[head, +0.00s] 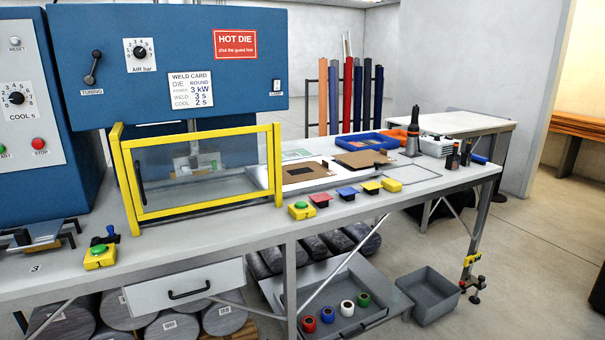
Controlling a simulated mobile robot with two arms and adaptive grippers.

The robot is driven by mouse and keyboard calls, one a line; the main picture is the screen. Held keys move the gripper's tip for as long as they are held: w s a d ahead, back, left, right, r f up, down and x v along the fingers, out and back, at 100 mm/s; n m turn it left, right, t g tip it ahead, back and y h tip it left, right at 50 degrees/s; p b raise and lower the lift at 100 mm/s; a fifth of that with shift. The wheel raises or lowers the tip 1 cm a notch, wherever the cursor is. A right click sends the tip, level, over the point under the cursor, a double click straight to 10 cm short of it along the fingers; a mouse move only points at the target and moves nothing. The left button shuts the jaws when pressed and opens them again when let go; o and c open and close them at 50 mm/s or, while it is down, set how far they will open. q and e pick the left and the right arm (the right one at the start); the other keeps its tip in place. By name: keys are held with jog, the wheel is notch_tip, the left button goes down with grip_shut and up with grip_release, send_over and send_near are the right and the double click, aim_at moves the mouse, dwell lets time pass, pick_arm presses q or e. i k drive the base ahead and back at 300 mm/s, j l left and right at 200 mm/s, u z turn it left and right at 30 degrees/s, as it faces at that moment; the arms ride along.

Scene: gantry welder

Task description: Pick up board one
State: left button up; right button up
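The other brown board (366,158) lies farther right and back, near a blue tray. No label is readable on either, so I cannot tell which is board one. Neither of my grippers shows in the head view.
The yellow-framed guard (208,212) stands on the workbench (225,238) before the blue welder (175,65). Green-button boxes (301,210) and small coloured pieces (347,193) line the front edge. A blue tray (366,141), a black-and-grey tool (413,135) and an empty outlined area (412,172) are right.

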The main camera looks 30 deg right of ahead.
aim_at(306, 171)
jog(key=i+l, duration=0.2)
jog(key=i+l+u, duration=0.1)
jog(key=l, duration=0.35)
jog(key=i+l, duration=0.25)
jog(key=l+u, duration=0.05)
jog(key=l, duration=0.05)
